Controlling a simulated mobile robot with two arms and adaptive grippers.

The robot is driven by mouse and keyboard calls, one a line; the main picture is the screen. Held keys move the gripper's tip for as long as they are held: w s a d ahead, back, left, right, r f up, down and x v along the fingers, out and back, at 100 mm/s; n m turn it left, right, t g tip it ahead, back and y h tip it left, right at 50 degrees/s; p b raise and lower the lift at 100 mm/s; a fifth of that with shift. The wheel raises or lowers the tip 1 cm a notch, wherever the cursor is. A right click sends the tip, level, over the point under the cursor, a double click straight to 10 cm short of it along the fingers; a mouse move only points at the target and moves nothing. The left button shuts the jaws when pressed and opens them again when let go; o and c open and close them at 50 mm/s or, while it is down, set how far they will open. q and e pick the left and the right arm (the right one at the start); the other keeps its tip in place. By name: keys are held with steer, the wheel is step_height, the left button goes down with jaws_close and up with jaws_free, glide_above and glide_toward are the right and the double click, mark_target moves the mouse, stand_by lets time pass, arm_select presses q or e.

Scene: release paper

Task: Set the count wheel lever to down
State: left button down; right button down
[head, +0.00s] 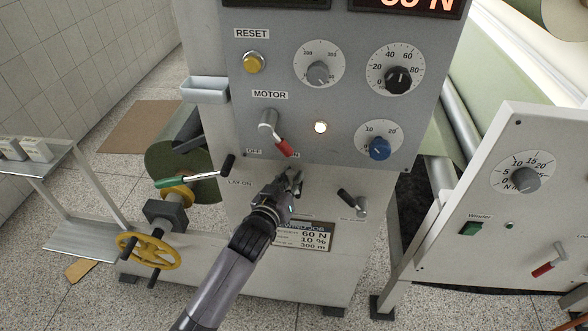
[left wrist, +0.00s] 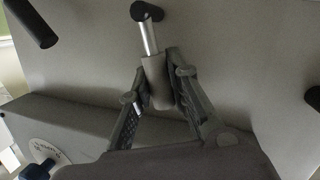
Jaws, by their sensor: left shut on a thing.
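My left gripper (head: 291,184) is at the lower front of the grey machine, below the control box. In the left wrist view it (left wrist: 162,78) has one finger on each side of a lever's thick grey part (left wrist: 156,82) and is shut on it. My right gripper is not in view.
The control box overhangs above, with a red-tipped motor switch (head: 282,147) close over my gripper and a blue knob (head: 379,148) to the right. A second panel (head: 500,190) stands at right.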

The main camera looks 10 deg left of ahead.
arm_select(q)
steer(key=shift+d+r+m+p, duration=0.3)
steer(key=shift+d+m+p, duration=0.2)
steer(key=shift+m, duration=0.2)
steer(key=shift+d+m+y, duration=0.25)
steer(key=shift+m+y, duration=0.05)
steer(key=shift+d+f+m+g+y+p, duration=0.2)
steer(key=shift+d+m+g+y+p, duration=0.2)
steer(key=shift+d+m+p, duration=0.45)
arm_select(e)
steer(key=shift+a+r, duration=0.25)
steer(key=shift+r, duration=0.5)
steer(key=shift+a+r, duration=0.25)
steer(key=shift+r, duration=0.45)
arm_select(q)
steer(key=shift+a, duration=0.2)
steer(key=shift+m, duration=0.25)
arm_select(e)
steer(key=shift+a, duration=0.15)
arm_select(q)
steer(key=c, duration=1.5)
jaws_free()
steer(key=shift+s, duration=0.1)
steer(key=v, duration=1.1)
steer(key=shift+s, duration=0.4)
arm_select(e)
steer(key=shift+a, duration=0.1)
